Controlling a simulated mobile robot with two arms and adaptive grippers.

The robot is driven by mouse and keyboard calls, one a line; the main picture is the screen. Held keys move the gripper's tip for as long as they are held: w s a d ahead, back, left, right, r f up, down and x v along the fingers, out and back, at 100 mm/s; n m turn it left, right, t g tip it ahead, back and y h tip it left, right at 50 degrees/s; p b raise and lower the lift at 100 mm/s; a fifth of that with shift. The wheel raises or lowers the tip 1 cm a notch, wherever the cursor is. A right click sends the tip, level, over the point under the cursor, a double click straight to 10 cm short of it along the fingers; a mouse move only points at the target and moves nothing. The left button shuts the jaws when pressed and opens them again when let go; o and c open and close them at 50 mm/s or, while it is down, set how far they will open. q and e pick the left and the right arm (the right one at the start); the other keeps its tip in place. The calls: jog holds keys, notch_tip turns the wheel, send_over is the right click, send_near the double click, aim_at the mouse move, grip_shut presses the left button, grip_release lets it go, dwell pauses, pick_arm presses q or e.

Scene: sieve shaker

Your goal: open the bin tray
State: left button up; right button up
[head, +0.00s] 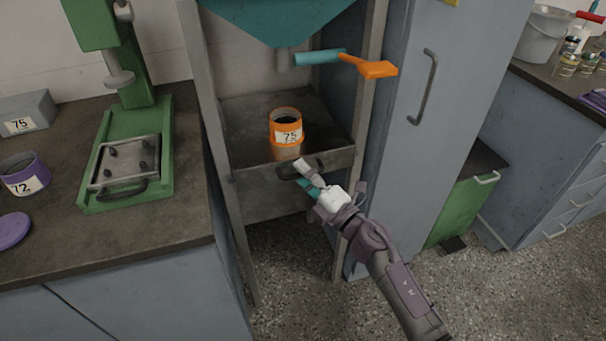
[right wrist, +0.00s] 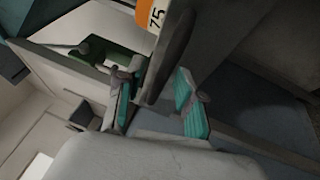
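My right gripper (head: 305,177) is at the tray's front, by the handle. Contact cannot be told. My left gripper is not in view.
The teal hopper (head: 280,15) with an orange-ended valve lever (head: 372,68) hangs above the tray. A blue-grey cabinet (head: 440,110) stands close on the right. A bench with a green press (head: 125,135) is on the left. The floor before the tray is clear.

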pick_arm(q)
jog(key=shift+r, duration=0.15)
pick_arm(e)
jog(key=shift+a, duration=0.1)
grip_shut()
